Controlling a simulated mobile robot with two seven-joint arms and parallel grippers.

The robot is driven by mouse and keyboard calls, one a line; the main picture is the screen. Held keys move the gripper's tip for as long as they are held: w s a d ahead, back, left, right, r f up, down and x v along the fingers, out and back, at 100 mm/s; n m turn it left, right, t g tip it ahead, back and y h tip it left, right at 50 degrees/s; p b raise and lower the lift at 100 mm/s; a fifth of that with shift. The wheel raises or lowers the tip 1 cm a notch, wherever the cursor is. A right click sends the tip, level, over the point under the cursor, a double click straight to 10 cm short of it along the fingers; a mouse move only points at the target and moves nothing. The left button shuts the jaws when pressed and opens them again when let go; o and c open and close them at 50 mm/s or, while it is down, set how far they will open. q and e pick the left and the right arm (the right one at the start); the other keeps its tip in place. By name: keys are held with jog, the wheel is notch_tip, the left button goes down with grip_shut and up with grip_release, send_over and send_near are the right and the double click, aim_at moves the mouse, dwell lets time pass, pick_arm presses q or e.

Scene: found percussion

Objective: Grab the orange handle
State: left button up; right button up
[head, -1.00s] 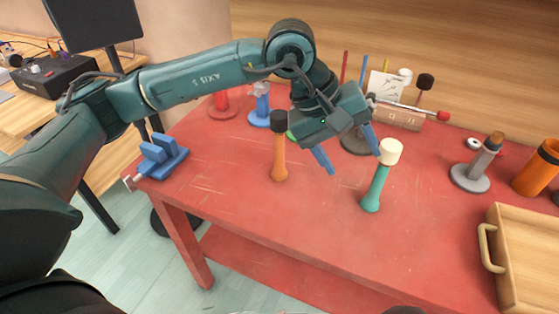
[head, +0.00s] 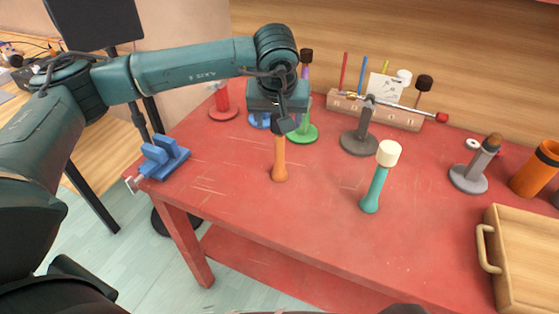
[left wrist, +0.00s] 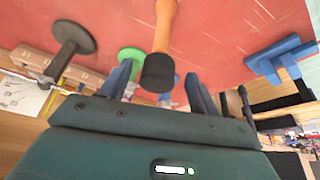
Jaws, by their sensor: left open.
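The orange handle (head: 279,163) stands upright on the red table, left of the middle, with a dark head (left wrist: 159,74) on top. In the left wrist view the orange shaft (left wrist: 165,25) comes down from the top edge. My left gripper (head: 280,117) is over the dark head and partly hides it. In the wrist view its two blue fingers (left wrist: 159,82) are apart, one on each side of the dark head. Whether they touch it cannot be told. My right gripper is not in view.
A teal handle with a cream head (head: 377,180) stands to the right. Green (head: 301,134), grey (head: 359,143) and red stands are behind. A blue vise (head: 162,158) sits at the left edge, a wooden tray (head: 492,250) at the right. The front middle of the table (head: 310,230) is clear.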

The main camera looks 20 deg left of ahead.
pick_arm(q)
send_over(280, 152)
jog(key=w, duration=0.2)
jog(key=f, duration=0.2)
jog(key=a+f+p, duration=0.1)
jog(key=f, duration=0.1)
jog(key=shift+s+f, duration=0.1)
jog(key=shift+s, duration=0.05)
grip_shut()
